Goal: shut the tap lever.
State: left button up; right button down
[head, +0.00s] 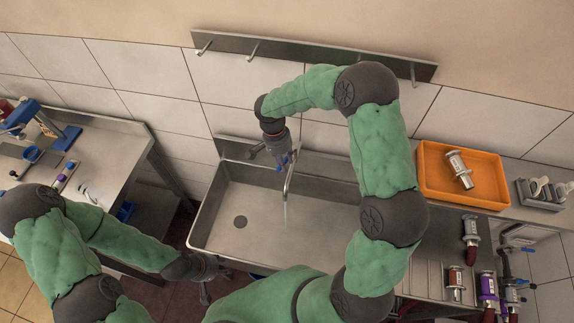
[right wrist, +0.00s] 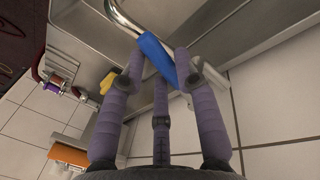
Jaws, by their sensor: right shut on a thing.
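The steel tap (head: 289,178) rises over the sink, and a thin stream of water (head: 286,215) falls from its spout. Its blue lever (right wrist: 156,57) lies between the purple-grey fingers of my right gripper (right wrist: 160,65) in the right wrist view. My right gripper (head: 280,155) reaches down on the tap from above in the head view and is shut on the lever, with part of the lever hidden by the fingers. My left gripper (head: 214,283) is empty in front of the sink's left corner, its fingers spread apart.
The sink basin (head: 235,195) is empty around its drain. An orange tray (head: 430,185) with a metal-and-glass pump part (head: 459,169) stands on the right counter. Several red and purple pump parts stand at the lower right. A hook rail (head: 300,54) runs along the wall above.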

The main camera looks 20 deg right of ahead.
jog(key=w+m+y+b, duration=0.2)
jog(key=w+m+b, duration=0.4)
jog(key=m, duration=0.8)
jog(key=shift+w+y, duration=0.3)
jog(key=shift+w, duration=1.25)
jog(key=shift+r, duration=0.1)
jog(key=c, duration=0.9)
grip_release()
notch_tip(320, 180, up, 10)
jog(key=shift+f, duration=0.1)
